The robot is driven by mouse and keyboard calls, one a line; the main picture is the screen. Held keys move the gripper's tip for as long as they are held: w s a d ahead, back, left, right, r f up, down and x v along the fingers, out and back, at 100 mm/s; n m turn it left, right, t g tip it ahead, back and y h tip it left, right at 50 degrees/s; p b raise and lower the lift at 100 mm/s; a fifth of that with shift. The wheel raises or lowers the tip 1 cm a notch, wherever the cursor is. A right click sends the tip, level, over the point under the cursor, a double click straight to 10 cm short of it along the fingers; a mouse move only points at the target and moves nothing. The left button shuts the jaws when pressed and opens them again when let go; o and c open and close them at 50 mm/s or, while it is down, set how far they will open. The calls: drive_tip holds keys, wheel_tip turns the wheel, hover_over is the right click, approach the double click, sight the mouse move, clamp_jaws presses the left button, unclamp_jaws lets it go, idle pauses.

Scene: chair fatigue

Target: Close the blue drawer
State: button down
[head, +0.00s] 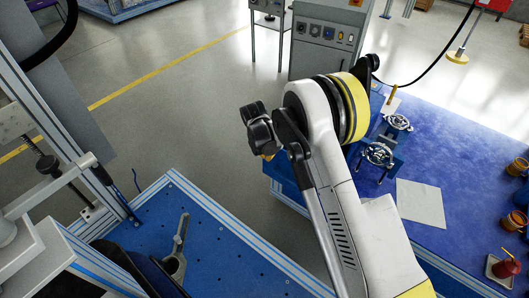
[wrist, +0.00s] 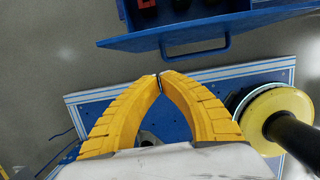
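The blue drawer (wrist: 180,32) shows at the top of the wrist view, with its front panel and bar handle facing my gripper. It stands open, and dark items and a red one are visible inside. In the head view, a blue part at the workbench's left edge (head: 284,180) looks like this drawer, mostly hidden by my arm. My gripper (wrist: 160,80) has yellow ribbed fingers with the tips together and nothing visible between them. The tips point toward the drawer front, just short of the handle in the picture. Whether they touch it I cannot tell; they appear apart.
A blue perforated table (head: 205,250) with a grey metal part (head: 177,252) stands at lower left. The blue workbench (head: 450,165) at right holds metal fixtures (head: 378,154), a white sheet (head: 420,203) and orange cups. A grey cabinet (head: 325,40) stands behind. Floor between is clear.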

drive_tip(key=shift+w+d+f+b, duration=0.1)
drive_tip(key=shift+w+d+b, duration=0.25)
drive_tip(key=shift+w+d, duration=0.35)
drive_tip(key=shift+w+d+b, duration=0.3)
drive_tip(key=shift+w+d, duration=0.1)
drive_tip(key=shift+w, duration=0.55)
drive_tip(key=shift+w+d, duration=0.1)
drive_tip(key=shift+w, duration=0.05)
